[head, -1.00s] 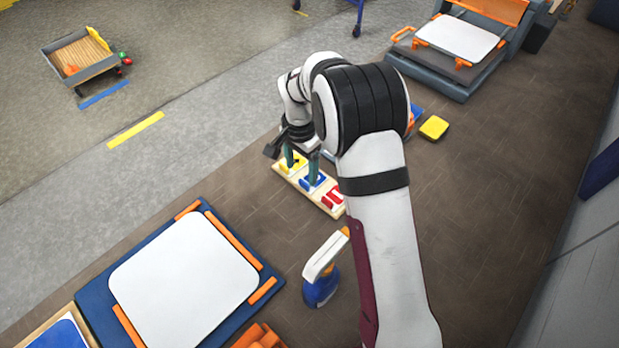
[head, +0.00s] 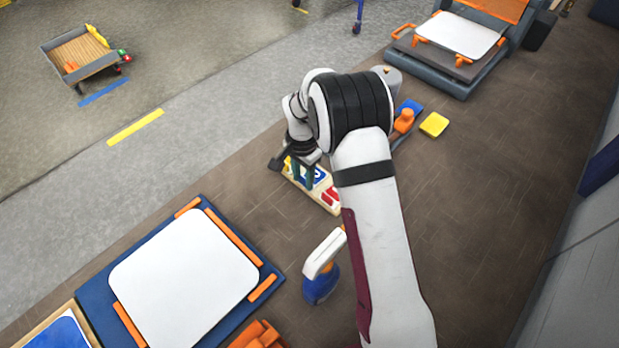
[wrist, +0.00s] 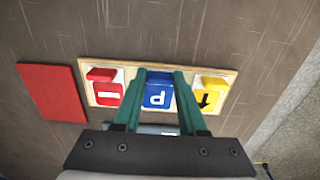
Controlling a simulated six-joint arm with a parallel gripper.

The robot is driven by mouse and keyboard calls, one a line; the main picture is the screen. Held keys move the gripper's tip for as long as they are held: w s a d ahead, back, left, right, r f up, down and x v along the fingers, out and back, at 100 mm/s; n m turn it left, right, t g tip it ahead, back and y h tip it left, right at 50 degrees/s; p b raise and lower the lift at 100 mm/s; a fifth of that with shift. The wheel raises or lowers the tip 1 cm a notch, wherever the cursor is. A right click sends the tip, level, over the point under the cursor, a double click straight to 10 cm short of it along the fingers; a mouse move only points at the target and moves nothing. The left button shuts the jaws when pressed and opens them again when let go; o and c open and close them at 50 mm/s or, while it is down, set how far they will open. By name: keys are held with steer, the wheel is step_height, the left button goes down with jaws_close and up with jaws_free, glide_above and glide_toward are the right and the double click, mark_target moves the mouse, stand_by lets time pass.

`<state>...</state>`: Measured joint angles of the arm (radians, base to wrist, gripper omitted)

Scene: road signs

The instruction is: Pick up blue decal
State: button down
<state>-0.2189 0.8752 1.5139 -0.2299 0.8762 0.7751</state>
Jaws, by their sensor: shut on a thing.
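The blue decal (wrist: 158,94) with a white letter-like mark sits in the middle of a pale wooden tray (wrist: 233,75), between a red decal (wrist: 104,92) and a yellow decal with a black arrow (wrist: 210,97). My gripper (wrist: 159,76) has its two green fingers on either side of the blue decal, shut on its raised upper part. In the head view my gripper (head: 303,182) is over the tray (head: 330,209), and my arm hides part of it. I cannot tell whether the decal is lifted off the tray.
A red flat panel (wrist: 50,92) lies beside the tray in the wrist view. In the head view a spray bottle (head: 321,285) stands near my arm, a white board (head: 185,280) in a blue frame lies at the lower left, and a yellow block (head: 434,124) and an orange-handled tool (head: 404,121) lie beyond.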

steer(key=r, duration=0.4)
steer(key=shift+d+r, duration=0.3)
steer(key=s+d+r, duration=0.3)
steer(key=d+r, duration=0.7)
steer(key=shift+s+d, duration=0.25)
steer(key=shift+s, duration=0.1)
stand_by(0.5)
